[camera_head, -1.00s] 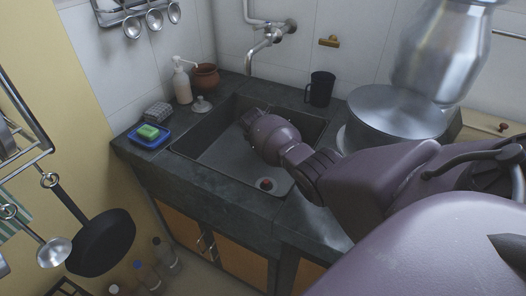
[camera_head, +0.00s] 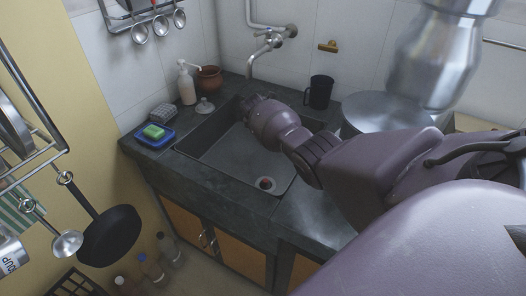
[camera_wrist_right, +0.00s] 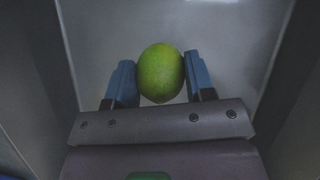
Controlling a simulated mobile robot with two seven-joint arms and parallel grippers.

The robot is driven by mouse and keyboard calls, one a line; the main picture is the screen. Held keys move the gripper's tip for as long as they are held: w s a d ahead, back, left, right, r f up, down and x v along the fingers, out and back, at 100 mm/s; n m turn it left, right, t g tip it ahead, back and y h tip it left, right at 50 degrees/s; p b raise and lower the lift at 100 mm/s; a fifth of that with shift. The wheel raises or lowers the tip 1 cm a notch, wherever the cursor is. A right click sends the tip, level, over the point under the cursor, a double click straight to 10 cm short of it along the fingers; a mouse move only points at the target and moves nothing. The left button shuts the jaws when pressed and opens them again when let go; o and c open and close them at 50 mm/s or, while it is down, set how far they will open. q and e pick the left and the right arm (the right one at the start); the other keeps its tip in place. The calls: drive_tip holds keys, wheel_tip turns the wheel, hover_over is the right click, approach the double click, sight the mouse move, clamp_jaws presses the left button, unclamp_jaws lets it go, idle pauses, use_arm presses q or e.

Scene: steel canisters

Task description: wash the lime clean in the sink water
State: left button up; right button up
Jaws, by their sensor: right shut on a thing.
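The green lime (camera_wrist_right: 161,72) sits between the two blue fingers of my right gripper (camera_wrist_right: 161,80) in the right wrist view, and the gripper is shut on it. Its visible skin is green, with a yellowish patch near the lower end. In the head view my right arm reaches over the dark sink (camera_head: 215,160) from the right. Its hand (camera_head: 252,102) is near the back of the sink, below the tap (camera_head: 262,48); the lime is hidden there. I cannot make out a water surface in the basin. My left gripper is not in view.
A small red thing (camera_head: 265,183) lies at the sink's drain. A soap bottle (camera_head: 186,84), clay pot (camera_head: 209,78) and blue tray with a green sponge (camera_head: 153,132) stand left of the sink. A black mug (camera_head: 319,92) and large steel pot (camera_head: 375,115) stand to the right.

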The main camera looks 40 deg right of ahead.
wheel_tip(320, 180, up, 2)
drive_tip(key=shift+r+p, duration=0.1)
drive_tip(key=shift+p, duration=0.35)
drive_tip(key=shift+r+p, duration=0.3)
drive_tip(key=shift+r, duration=0.2)
drive_tip(key=shift+r+p, duration=0.45)
drive_tip(key=shift+r, duration=0.35)
drive_tip(key=shift+r+p, duration=0.5)
drive_tip(key=shift+r, duration=0.6)
use_arm(q)
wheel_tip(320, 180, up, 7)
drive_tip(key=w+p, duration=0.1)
drive_tip(key=p, duration=0.1)
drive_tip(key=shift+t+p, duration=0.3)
drive_tip(key=shift+p, duration=0.05)
use_arm(e)
drive_tip(key=shift+r, duration=1.8)
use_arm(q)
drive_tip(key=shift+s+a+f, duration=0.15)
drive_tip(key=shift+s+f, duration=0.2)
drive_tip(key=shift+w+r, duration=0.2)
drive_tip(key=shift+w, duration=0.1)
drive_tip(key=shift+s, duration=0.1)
